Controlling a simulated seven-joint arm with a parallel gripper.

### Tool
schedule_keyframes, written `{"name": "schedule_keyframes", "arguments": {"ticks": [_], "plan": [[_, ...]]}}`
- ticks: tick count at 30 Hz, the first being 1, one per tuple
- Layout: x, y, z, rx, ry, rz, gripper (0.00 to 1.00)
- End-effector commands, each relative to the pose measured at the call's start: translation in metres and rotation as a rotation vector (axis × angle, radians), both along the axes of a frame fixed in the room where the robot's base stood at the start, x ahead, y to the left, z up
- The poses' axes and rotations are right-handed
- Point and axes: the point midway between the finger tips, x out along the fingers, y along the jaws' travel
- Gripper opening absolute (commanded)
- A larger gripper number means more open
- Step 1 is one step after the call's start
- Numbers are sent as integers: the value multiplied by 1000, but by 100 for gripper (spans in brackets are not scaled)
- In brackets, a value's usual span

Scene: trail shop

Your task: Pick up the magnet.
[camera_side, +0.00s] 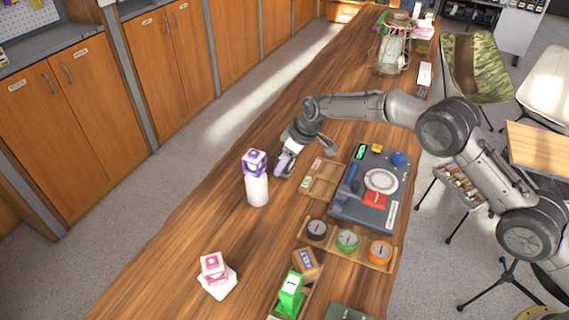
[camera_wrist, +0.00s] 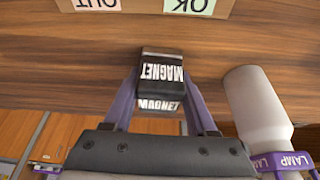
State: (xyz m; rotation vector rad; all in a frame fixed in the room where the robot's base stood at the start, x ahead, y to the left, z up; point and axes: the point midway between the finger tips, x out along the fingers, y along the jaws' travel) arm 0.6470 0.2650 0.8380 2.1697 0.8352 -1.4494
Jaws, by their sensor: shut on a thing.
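The magnet (camera_wrist: 162,72) is a dark block with white labels reading MAGNET, in the middle of the wrist view. My gripper (camera_wrist: 161,88) has its two purple fingers against the magnet's left and right sides and is shut on it. In the side view my gripper (camera_side: 284,165) points down, low over the wooden bench, just right of the white and purple lamp. The magnet is not clear there, hidden by the fingers. I cannot tell whether it touches the bench.
The lamp (camera_side: 257,188) stands close to my gripper; it also shows in the wrist view (camera_wrist: 258,105). A wooden tray (camera_side: 322,178) with OUT and OK labels lies right of my gripper. Beyond it is a grey device (camera_side: 371,206). Bare bench lies left of the lamp.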

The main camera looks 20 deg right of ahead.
Motion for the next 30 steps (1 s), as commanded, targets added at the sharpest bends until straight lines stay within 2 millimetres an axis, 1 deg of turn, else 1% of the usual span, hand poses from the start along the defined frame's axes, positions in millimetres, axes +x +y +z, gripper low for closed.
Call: {"name": "schedule_keyframes", "arguments": {"ticks": [1, 2, 10, 14, 17, 22, 26, 30], "plan": [[0, 0, 0, 0, 0, 0, 4], [0, 0, 0, 0, 0, 0, 0], [0, 0, 1, 1, -2, 0, 0], [1, 0, 6, 1, -3, 0, 0], [1, 0, 14, 1, -3, 1, 0], [-1, 0, 37, 2, -4, 1, 0], [-15, -6, 53, 1, -3, 0, 0], [-34, -14, 77, 1, -4, -1, 0]]}}
